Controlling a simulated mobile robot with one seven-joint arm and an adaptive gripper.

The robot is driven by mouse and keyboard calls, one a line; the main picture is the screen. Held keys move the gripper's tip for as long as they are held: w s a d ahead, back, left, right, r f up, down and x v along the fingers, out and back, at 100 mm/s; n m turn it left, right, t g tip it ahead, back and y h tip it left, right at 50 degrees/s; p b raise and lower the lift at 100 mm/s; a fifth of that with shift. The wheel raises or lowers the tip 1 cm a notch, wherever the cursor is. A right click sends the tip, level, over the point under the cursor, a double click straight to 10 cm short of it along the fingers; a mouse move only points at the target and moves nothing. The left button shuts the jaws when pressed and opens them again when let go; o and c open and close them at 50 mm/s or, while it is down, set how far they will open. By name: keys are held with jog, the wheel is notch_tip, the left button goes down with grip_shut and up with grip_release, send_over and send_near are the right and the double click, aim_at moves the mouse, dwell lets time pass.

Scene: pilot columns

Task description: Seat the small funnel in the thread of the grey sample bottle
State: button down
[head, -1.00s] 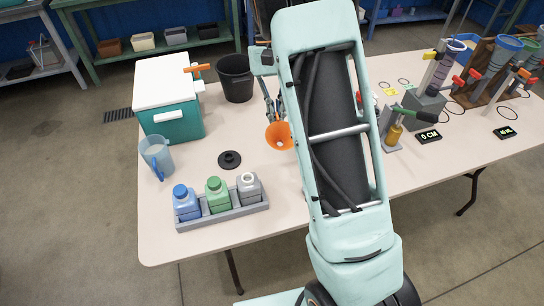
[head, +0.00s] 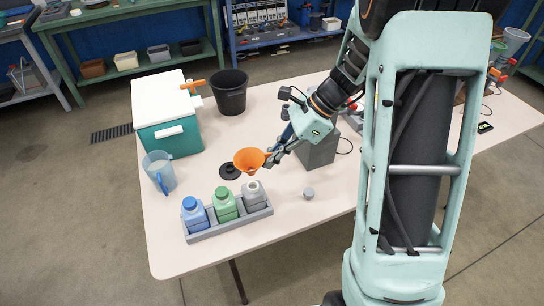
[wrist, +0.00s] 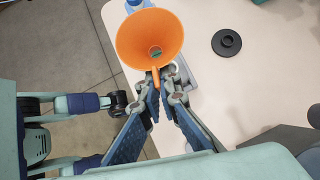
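The orange funnel (head: 249,160) is in my gripper (head: 270,160), with its wide mouth up. In the wrist view the gripper's fingertips (wrist: 167,82) are closed on a narrow tab at the funnel's (wrist: 140,30) rim. The grey sample bottle (head: 254,195) stands uncapped at the right end of the grey rack (head: 228,229). In the head view the funnel appears just above and behind the bottle's neck. It looks apart from the neck, but I cannot tell the exact gap. In the wrist view the funnel hides the bottle's mouth.
A blue bottle (head: 194,214) and a green bottle (head: 225,205) share the rack. A grey cap (head: 308,193) lies to its right. A black disc (head: 230,171) lies behind. A jug (head: 159,172), cooler box (head: 167,115) and black bin (head: 230,92) stand left and back.

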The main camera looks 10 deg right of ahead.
jog(key=m, duration=0.1)
jog(key=m+t, duration=0.2)
jog(key=shift+s+f+m, duration=0.1)
jog(key=shift+s+m, duration=0.15)
jog(key=shift+m, duration=0.05)
jog(key=shift+t, duration=0.3)
jog(key=shift+f+b, duration=2.25)
jog(key=shift+f, duration=0.65)
jog(key=shift+f, duration=0.15)
jog(key=shift+f+b, duration=0.3)
jog(key=shift+f, duration=0.05)
jog(key=shift+f+b, duration=0.65)
jog(key=shift+f, duration=0.2)
jog(key=c, duration=2.1)
grip_release()
jog(key=v, duration=1.2)
jog(key=shift+d, duration=0.2)
